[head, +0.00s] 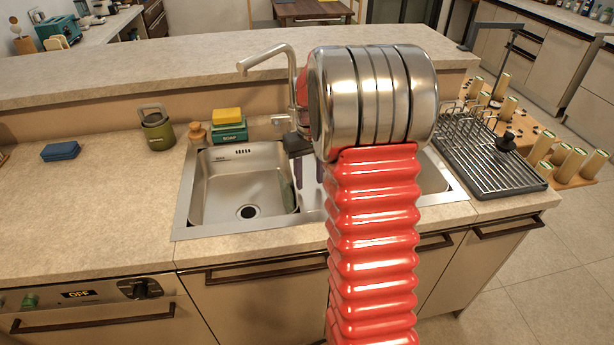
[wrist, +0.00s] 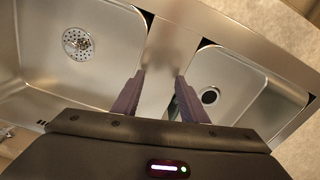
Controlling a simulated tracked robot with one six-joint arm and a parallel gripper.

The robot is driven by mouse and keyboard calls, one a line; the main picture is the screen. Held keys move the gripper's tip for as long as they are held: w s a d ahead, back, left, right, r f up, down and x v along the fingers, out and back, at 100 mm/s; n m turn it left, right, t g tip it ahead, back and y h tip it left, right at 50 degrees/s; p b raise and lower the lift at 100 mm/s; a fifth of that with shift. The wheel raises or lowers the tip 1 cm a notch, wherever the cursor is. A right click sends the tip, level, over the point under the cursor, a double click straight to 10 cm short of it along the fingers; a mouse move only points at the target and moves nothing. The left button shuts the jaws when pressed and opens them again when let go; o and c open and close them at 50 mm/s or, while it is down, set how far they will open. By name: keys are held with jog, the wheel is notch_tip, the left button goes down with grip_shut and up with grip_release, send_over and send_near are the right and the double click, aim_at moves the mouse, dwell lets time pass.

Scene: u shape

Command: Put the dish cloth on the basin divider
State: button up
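A grey-green piece (head: 288,194), which looks like the dish cloth, is against the right wall of the left basin, beside the basin divider (head: 311,197). It shows in the wrist view as a dark green strip (wrist: 174,108), partly hidden by the right finger. The divider (wrist: 163,55) runs between the two basins in the wrist view. My gripper (wrist: 160,75) is over the divider with its two purple fingers apart and nothing visible gripped between them. In the head view my arm hides most of the gripper and the right basin.
A tap (head: 262,58) rises behind the sink. A yellow sponge (head: 227,115) on a soap box, a green canister (head: 157,130) and a folded blue item (head: 60,151) are on the counter. A dish rack (head: 490,160) is at right. The left counter is mostly clear.

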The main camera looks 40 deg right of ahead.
jog(key=shift+s+a+r+p, duration=0.15)
jog(key=shift+s+r+p, duration=0.1)
jog(key=shift+r+p, duration=0.5)
jog(key=shift+s+a+r, duration=0.15)
jog(key=shift+s+r, duration=0.15)
jog(key=shift+r, duration=0.45)
notch_tip(320, 180, up, 7)
jog(key=s+a, duration=0.1)
jog(key=s, duration=0.1)
jog(key=shift+s+a, duration=0.15)
jog(key=shift+s, duration=0.2)
jog(key=shift+w, duration=0.1)
